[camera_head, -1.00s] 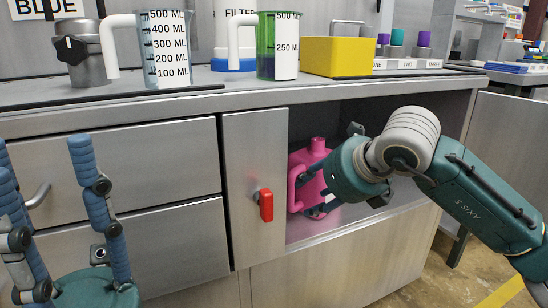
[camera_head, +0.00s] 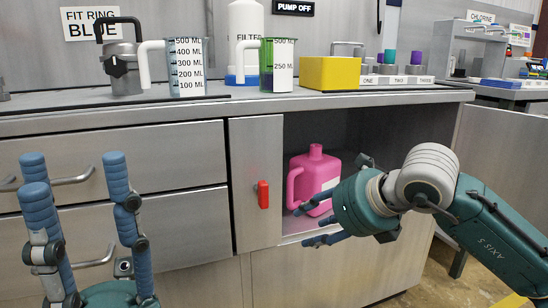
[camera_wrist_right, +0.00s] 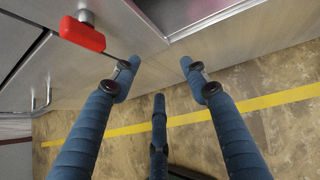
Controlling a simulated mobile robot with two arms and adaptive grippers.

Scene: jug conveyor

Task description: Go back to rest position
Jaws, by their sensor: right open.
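My right gripper (camera_head: 318,222) is open and empty in front of the open cabinet. Its spread blue fingers also show in the right wrist view (camera_wrist_right: 157,85), with only floor and cabinet front between them. The pink jug (camera_head: 314,172) stands upright inside the cabinet, behind and apart from the right gripper, which hides its lower right part. My left gripper (camera_head: 80,175) is at the lower left in front of the drawers, its blue fingers upright, spread and empty.
The cabinet's red handle (camera_head: 263,195) is close to the right gripper. A cabinet door (camera_head: 498,160) stands open at right. Floor shows at lower right.

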